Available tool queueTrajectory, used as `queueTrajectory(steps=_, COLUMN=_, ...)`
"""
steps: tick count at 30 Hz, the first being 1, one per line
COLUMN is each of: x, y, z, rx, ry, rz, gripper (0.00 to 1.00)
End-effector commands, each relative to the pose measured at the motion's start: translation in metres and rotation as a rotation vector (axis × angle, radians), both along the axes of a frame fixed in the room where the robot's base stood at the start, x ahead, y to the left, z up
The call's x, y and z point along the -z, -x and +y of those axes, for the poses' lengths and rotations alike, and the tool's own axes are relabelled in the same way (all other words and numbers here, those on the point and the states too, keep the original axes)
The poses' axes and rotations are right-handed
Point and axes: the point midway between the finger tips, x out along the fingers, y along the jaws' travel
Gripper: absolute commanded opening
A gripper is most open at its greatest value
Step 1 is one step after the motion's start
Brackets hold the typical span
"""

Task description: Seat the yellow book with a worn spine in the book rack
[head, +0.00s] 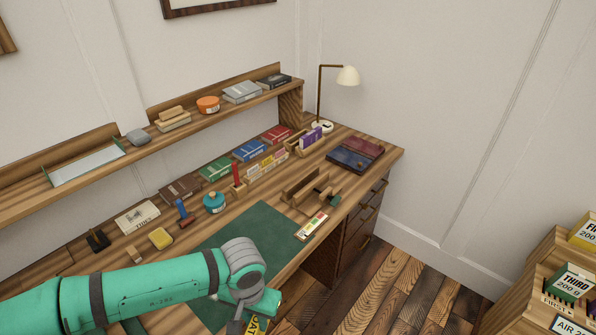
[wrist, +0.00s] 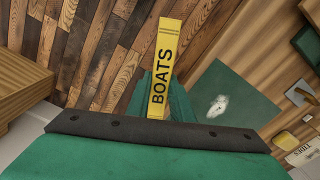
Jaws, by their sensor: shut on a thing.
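In the head view, only a piece of the yellow book (head: 259,326) shows at the bottom edge, below my gripper (head: 246,312); the rest is cut off or hidden. A low wooden holder with upright slats (head: 303,187) stands on the desk right of the green mat; it looks like the book rack, but I cannot be sure. My gripper is at the desk's front side, apart from it.
The green mat (head: 268,228) is mostly bare. A small paint-like box (head: 311,226) lies near the front edge. Books, a teal pot (head: 214,203) and a red-handled item line the back under a shelf (head: 225,98). A lamp (head: 347,76) stands behind.

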Motion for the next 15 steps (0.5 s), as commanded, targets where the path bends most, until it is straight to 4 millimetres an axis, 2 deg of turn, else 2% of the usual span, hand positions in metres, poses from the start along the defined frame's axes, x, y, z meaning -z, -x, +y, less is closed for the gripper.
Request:
queueTrajectory(steps=5, x=0.037, y=-0.012, z=-0.017, rx=-0.039, ry=0.005, rz=0.004, gripper=0.0)
queueTrajectory(steps=15, x=0.133, y=-0.042, z=-0.057, rx=-0.151, ry=0.004, rz=0.005, gripper=0.0)
